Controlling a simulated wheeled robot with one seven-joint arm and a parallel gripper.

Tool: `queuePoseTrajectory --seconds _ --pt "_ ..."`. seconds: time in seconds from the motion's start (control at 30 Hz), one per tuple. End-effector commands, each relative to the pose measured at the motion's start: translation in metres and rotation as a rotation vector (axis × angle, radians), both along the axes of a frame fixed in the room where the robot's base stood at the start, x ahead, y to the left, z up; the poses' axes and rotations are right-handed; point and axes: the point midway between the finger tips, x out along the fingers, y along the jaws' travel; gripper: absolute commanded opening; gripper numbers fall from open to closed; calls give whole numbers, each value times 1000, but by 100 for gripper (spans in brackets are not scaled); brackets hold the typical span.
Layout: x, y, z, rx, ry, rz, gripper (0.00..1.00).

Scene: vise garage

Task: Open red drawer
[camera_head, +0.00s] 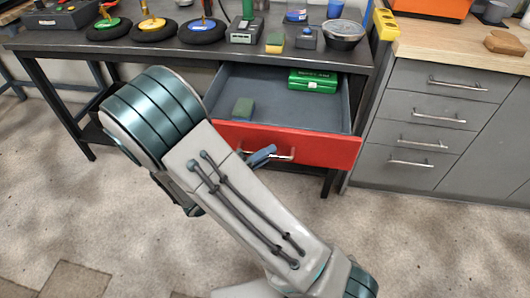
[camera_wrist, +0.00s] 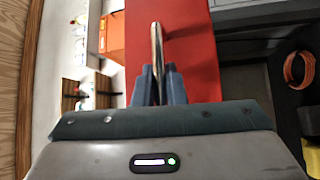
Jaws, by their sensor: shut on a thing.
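The red drawer (camera_head: 318,148) stands pulled out from under the dark workbench, its grey inside showing in the head view. In it lie a green box (camera_head: 314,81) and a small green-and-grey block (camera_head: 243,108). In the wrist view the red front (camera_wrist: 190,45) fills the upper middle. My gripper (camera_head: 263,155) is at the drawer's metal handle (camera_head: 282,156). In the wrist view the fingers (camera_wrist: 158,80) are shut on the handle bar (camera_wrist: 156,42). My arm hides the left part of the drawer front in the head view.
A grey cabinet (camera_head: 435,120) with several closed drawers stands close on the right. The concrete floor (camera_head: 400,240) in front is clear.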

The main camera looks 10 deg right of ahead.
Motion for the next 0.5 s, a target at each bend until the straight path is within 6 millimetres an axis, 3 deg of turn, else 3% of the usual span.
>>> queuePoseTrajectory --seconds 0.2,0.23,0.3,0.5 --pt "0 1 0 1 -1 0 0" --pt "0 1 0 1 -1 0 19" --pt "0 1 0 0 -1 0 33" --pt "0 -1 0 0 0 -2 33"
